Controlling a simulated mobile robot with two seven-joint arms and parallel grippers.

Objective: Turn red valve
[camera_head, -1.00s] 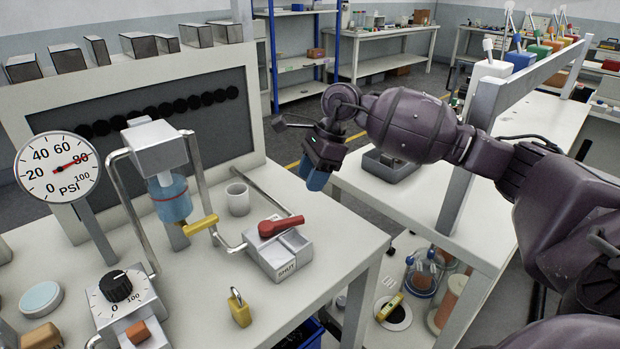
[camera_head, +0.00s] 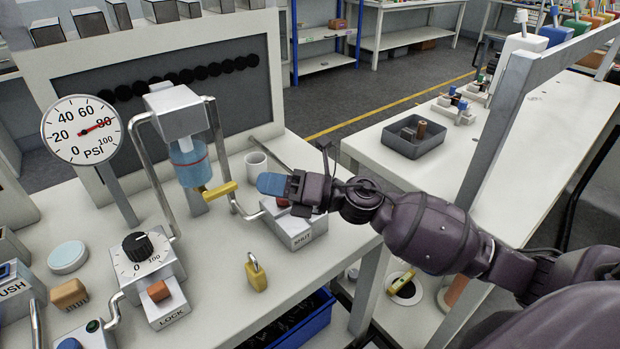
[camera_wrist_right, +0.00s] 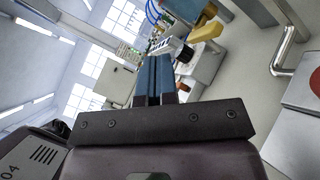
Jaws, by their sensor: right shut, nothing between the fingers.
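The red valve sits on a grey block (camera_head: 309,236) labelled SHUT at the right front of the near table. In the head view my right gripper covers most of the red handle, and only a small red bit (camera_head: 282,202) shows. My right gripper (camera_head: 272,184) has blue fingertips pointing left, over the valve block. Its fingers (camera_wrist_right: 154,78) are shut and empty in the right wrist view. A red patch (camera_wrist_right: 316,150) on a grey surface is cut off at that view's right edge. I cannot tell whether the gripper touches the handle. My left gripper is not in view.
A white cup (camera_head: 256,164) stands just behind the fingertips. Left of them are a yellow pipe handle (camera_head: 219,190) and bent metal pipes. A yellow padlock (camera_head: 256,273), a dial box (camera_head: 146,270) and a pressure gauge (camera_head: 82,130) stand on the near table (camera_head: 215,270).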

